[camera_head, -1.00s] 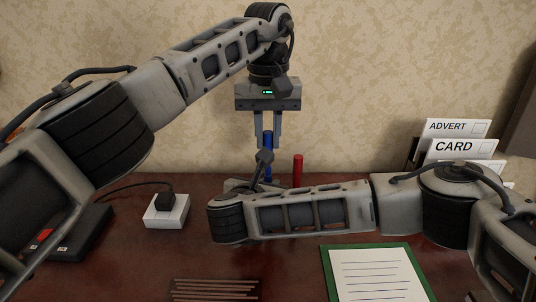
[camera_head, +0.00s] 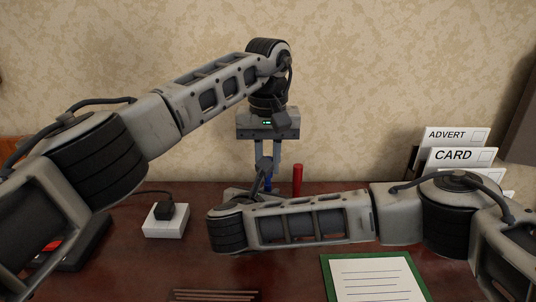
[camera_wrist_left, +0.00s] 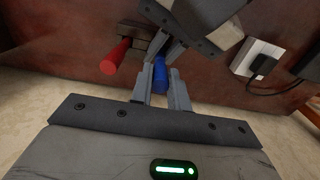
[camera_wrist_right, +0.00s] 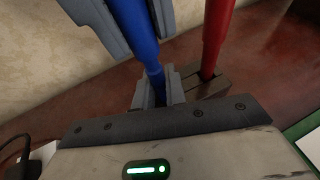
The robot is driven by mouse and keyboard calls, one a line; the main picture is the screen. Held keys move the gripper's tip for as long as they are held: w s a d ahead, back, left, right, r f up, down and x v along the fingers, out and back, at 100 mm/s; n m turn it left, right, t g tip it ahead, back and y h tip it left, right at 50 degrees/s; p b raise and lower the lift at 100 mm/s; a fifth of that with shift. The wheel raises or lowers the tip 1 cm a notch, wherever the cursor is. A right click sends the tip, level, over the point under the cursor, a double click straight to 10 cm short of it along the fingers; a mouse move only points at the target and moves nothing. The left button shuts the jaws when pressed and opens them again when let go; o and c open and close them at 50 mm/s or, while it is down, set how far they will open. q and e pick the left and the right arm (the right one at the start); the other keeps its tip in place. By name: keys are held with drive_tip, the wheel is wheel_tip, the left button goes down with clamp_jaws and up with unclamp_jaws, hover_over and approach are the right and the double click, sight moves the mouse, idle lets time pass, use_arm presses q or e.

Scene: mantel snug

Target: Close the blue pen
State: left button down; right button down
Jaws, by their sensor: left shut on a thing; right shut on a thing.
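The blue pen stands upright between my two grippers. My left gripper (camera_head: 267,160) comes down from above and is shut on its upper blue part, likely the cap (camera_wrist_right: 134,22); blue also shows between the left fingers in the left wrist view (camera_wrist_left: 161,72). My right gripper (camera_wrist_right: 157,88) is shut on the narrower lower part of the blue pen (camera_wrist_right: 155,76), just below the left fingers. The two parts look in line and touching or nearly so; I cannot tell how far one is inside the other. In the head view my right arm hides the lower part.
A red pen (camera_head: 297,180) stands close by on the right, in a dark holder (camera_wrist_right: 208,88). A white socket block (camera_head: 166,220) with a plug and cord is at left. A green clipboard (camera_head: 327,283) with paper lies front right. A card rack (camera_head: 421,158) stands back right.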

use_arm(q)
drive_tip(key=shift+f, duration=0.25)
drive_tip(key=shift+f, duration=0.65)
idle(0.3)
drive_tip(key=c, duration=1.3)
unclamp_jaws()
drive_tip(key=shift+o, duration=0.2)
wheel_tip(320, 180, up, 8)
drive_tip(key=shift+f, duration=0.25)
use_arm(e)
drive_tip(key=c, duration=1.4)
unclamp_jaws()
drive_tip(key=shift+o, duration=0.2)
